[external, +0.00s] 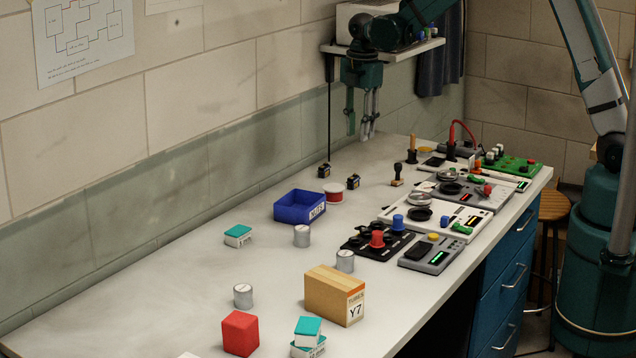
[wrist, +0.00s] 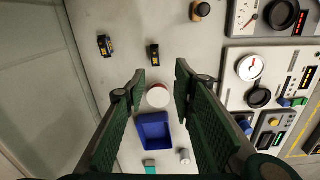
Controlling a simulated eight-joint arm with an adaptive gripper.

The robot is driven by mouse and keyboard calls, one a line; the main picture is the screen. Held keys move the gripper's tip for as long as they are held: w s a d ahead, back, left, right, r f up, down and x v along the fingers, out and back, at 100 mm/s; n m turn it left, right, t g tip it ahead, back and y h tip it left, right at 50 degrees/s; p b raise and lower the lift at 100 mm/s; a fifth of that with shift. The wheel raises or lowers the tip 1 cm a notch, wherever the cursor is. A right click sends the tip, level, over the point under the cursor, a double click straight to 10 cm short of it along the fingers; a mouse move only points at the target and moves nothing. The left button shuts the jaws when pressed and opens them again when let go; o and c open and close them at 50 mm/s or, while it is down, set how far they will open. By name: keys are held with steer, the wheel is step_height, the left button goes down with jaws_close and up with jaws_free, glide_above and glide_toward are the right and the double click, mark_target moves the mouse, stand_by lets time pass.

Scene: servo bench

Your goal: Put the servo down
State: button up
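Two small black blocks with yellow labels, which look like servos, rest on the bench near the wall. One servo (external: 323,170) is nearer the wall, and it also shows in the wrist view (wrist: 105,45). The other servo (external: 353,181) is to its right, and it also shows in the wrist view (wrist: 154,55). My gripper (external: 358,130) is high above the bench, pointing down over this area. In the wrist view its fingers (wrist: 160,76) are wide apart with nothing between them. Neither servo touches the gripper.
A blue bin (external: 290,207) and a red-and-white spool (external: 334,193) sit close to the servos. A wooden-handled stamp-like object (external: 397,178) and several instrument panels (external: 470,190) stand to the right. Cans, a cardboard box (external: 328,290) and a red block (external: 240,333) are nearer the camera. The left bench is mostly clear.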

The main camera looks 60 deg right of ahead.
steer(key=s+a+r+m+t, duration=0.2)
steer(key=s+r+m, duration=0.2)
steer(key=s+r, duration=0.45)
steer(key=s+a+r+m+t, duration=0.1)
steer(key=s+a+r+m, duration=0.25)
steer(key=s+r, duration=0.5)
steer(key=s+a+m+t, duration=0.2)
steer(key=s+m, duration=0.7)
steer(key=s, duration=1.2)
steer(key=shift+s+a+r+t, duration=0.15)
steer(key=shift+s+a+t, duration=0.1)
steer(key=shift+t, duration=0.65)
